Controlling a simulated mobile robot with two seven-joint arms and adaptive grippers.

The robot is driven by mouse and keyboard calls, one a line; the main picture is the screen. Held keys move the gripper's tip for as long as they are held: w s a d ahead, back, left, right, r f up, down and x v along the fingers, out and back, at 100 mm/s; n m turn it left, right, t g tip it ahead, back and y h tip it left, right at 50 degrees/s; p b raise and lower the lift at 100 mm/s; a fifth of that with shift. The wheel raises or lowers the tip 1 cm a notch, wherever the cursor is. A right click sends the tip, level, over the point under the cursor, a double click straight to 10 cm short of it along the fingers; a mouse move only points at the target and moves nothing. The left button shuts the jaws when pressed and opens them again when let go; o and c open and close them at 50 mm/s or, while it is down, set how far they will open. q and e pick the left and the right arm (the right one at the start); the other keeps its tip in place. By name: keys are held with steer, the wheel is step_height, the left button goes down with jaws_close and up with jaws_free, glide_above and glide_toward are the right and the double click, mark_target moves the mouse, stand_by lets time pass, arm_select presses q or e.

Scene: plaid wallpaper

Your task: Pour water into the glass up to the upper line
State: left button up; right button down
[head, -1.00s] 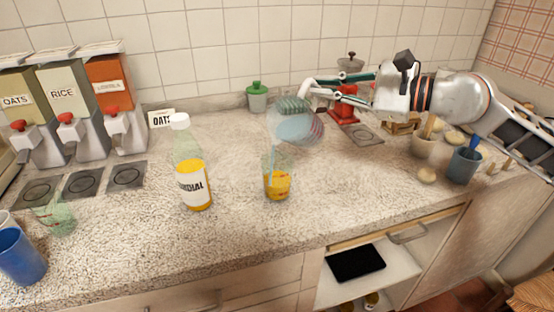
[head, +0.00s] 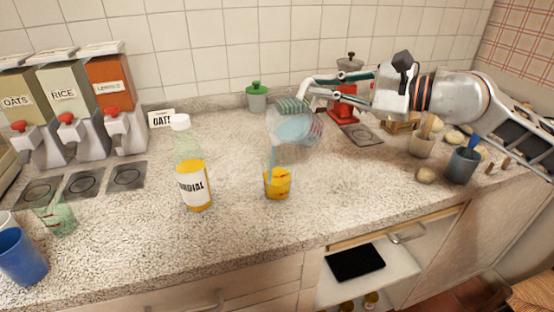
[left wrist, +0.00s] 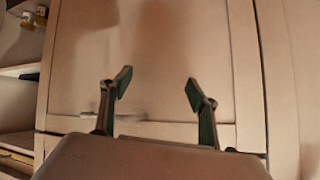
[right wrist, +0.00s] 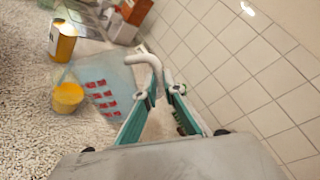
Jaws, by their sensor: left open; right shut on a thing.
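The glass (head: 277,184) stands on the counter with orange liquid in its lower part; it also shows in the right wrist view (right wrist: 68,95). My right gripper (head: 309,88) is shut on the handle of a clear jug (head: 296,127) with pale blue water inside. The jug is tilted to the left above the glass, with a thin stream at its lip running down into the glass. The glass's lines are too small to tell apart. My left gripper (left wrist: 158,88) is open and empty in the left wrist view, facing a cabinet front.
A cordial bottle (head: 194,185) stands left of the glass. Dispensers (head: 62,95) stand at the back left. A blue cup (head: 20,257) and a green-tinted cup (head: 58,219) are at the left. A red-based grinder (head: 343,108) and a utensil pot (head: 462,166) are at the right.

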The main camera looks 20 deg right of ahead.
stand_by(0.5)
steer(key=shift+s+a+r, duration=0.1)
steer(key=shift+r, duration=0.05)
stand_by(0.4)
stand_by(0.4)
steer(key=shift+a, duration=0.1)
steer(key=shift+s+a+n, duration=0.15)
steer(key=shift+a+n, duration=0.05)
steer(key=shift+n, duration=0.2)
stand_by(0.9)
